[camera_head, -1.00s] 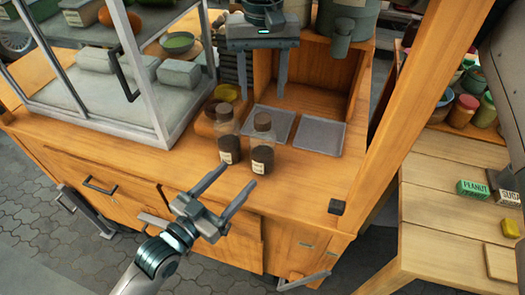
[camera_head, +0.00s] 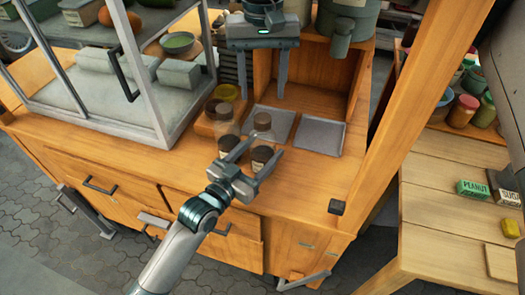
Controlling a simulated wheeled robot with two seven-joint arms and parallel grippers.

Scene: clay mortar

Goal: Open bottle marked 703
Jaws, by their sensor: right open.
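My right gripper (camera_head: 260,82) is open and empty, fingers pointing down, above the back of the counter.
A glass case (camera_head: 150,100) stands left and a wooden post (camera_head: 425,90) rises right.

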